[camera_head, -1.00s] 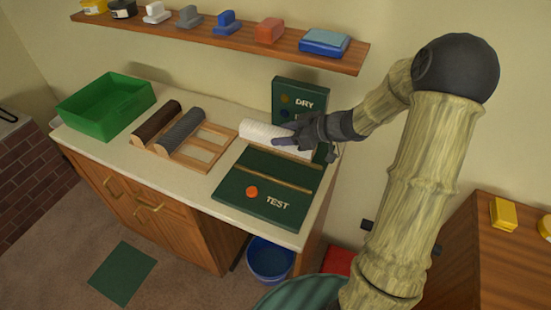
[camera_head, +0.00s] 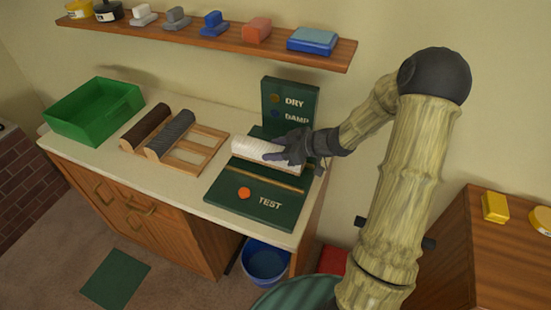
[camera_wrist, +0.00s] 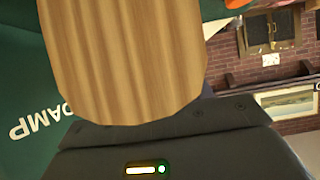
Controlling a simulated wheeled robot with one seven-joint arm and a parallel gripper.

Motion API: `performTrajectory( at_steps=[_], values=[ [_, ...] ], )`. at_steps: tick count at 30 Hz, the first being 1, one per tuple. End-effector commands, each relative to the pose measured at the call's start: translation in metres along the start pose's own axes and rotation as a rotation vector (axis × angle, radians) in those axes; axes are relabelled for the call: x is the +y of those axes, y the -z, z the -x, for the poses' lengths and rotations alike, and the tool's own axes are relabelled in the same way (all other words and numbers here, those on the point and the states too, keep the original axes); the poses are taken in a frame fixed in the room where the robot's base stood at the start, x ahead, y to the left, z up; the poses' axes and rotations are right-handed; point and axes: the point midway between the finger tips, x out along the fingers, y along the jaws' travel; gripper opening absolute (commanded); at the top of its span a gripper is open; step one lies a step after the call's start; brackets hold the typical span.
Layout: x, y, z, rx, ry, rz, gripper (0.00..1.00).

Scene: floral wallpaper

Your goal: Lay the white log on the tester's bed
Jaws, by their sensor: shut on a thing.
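The white log (camera_head: 250,148) is held by my gripper (camera_head: 287,150) over the back part of the tester's green bed (camera_head: 228,187), behind its thin wooden strip. I cannot tell whether the log touches the bed. The tester has an orange button (camera_head: 245,193), the word TEST in front, and an upright panel (camera_head: 283,87) marked DRY and DAMP behind. In the wrist view, a tan wood-grained surface (camera_wrist: 125,55), apparently the held log, fills the upper middle. The DAMP panel (camera_wrist: 25,100) shows at left. My fingertips are partly hidden.
A wooden rack (camera_head: 205,150) left of the tester holds a brown log (camera_head: 146,127) and a dark grey log (camera_head: 170,134). A green bin (camera_head: 90,120) stands at the counter's left end. A shelf (camera_head: 220,42) with several small items hangs above. A blue bucket (camera_head: 264,268) stands below.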

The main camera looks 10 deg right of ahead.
Motion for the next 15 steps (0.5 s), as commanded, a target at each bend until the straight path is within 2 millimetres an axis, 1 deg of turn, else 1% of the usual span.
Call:
performTrajectory(
  at_steps=[5, 12, 15],
  values=[
    [0.001, -0.002, 0.000, 0.001, -0.001, -0.002, 0.15],
    [0.000, -0.029, -0.016, 0.002, 0.001, -0.005, 0.15],
    [0.000, -0.033, -0.018, 0.001, 0.001, -0.001, 0.15]
  ],
)
